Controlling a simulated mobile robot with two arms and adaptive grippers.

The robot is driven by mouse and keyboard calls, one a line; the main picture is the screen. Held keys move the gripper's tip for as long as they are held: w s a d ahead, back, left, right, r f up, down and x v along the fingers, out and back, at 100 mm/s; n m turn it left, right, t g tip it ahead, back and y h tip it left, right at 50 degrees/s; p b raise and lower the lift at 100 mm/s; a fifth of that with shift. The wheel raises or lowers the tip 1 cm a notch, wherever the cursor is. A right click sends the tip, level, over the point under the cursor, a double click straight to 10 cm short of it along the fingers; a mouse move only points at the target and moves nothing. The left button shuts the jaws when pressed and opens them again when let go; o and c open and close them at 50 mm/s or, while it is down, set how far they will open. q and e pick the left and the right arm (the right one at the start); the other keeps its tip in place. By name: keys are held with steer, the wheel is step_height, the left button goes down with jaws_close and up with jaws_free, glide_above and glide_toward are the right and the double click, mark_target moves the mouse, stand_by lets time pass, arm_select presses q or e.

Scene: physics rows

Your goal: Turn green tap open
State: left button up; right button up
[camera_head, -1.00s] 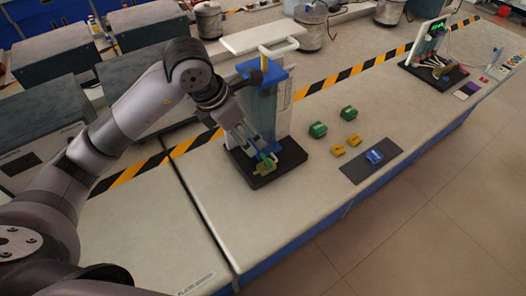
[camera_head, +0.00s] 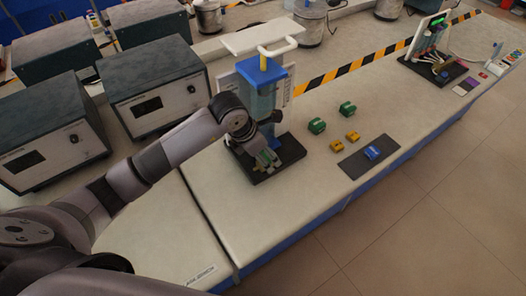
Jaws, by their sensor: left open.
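The tap apparatus is a blue-topped column (camera_head: 262,88) with a yellow handle on top, standing on a black base (camera_head: 288,154) on the bench. A small green part (camera_head: 268,158), which looks like the green tap, shows low at the front of the column. My left gripper (camera_head: 266,163) is open and points down at this green part. Its fingers partly cover the part, and I cannot tell whether they touch it. My right gripper is not in view.
Green blocks (camera_head: 317,126), yellow blocks (camera_head: 337,145) and a blue piece (camera_head: 373,152) on a dark mat (camera_head: 357,164) lie to the right. Grey boxes (camera_head: 152,89) stand behind my left arm. The bench front (camera_head: 300,215) is clear.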

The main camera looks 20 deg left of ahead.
arm_select(q)
steer(key=shift+c, duration=0.6)
steer(key=c, duration=1)
steer(key=shift+c, duration=0.2)
